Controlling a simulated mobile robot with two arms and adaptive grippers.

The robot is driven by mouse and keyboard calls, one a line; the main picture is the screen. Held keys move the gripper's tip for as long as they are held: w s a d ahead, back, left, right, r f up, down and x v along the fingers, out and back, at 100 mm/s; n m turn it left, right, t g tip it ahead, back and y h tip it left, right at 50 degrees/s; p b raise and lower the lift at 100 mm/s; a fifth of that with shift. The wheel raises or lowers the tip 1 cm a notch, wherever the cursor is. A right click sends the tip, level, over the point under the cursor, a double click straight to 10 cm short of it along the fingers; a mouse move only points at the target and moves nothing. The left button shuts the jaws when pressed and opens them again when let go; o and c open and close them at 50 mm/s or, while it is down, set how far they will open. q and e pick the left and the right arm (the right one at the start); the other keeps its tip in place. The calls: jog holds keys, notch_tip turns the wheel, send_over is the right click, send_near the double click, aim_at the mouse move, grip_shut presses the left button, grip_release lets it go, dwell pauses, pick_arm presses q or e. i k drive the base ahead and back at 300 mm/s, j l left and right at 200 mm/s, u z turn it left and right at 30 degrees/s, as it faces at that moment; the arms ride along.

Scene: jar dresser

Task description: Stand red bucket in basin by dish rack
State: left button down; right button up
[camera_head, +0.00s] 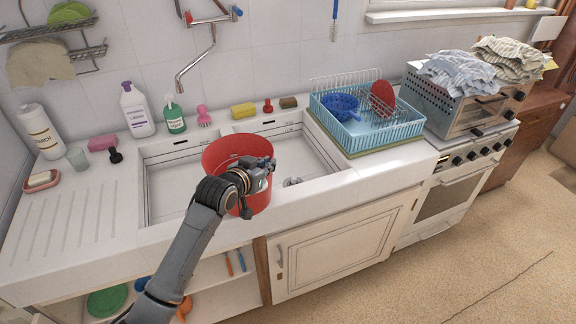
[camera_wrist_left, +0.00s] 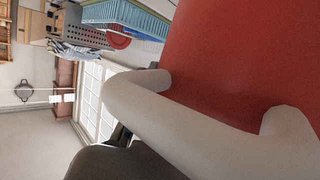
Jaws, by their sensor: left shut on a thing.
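The red bucket (camera_head: 236,152) is upright over the front of the double sink, around the divider between the two basins. Whether it touches the sink bottom I cannot tell. My left gripper (camera_head: 262,176) is shut at the bucket's front right side. In the left wrist view the bucket's red wall (camera_wrist_left: 245,60) fills the right, with a pale curved handle (camera_wrist_left: 190,125) across it. The right basin (camera_head: 312,165) lies beside the blue dish rack (camera_head: 368,120), and the left basin (camera_head: 170,180) is partly behind the bucket. My right gripper is not in view.
A faucet (camera_head: 195,60) hangs above the sink. A white bottle (camera_head: 137,110), a green soap bottle (camera_head: 175,115) and sponges (camera_head: 243,111) line the back ledge. A toaster oven (camera_head: 465,100) stands right of the rack. The right basin looks empty apart from its drain.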

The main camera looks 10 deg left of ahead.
aim_at(278, 163)
jog(key=i, duration=1.2)
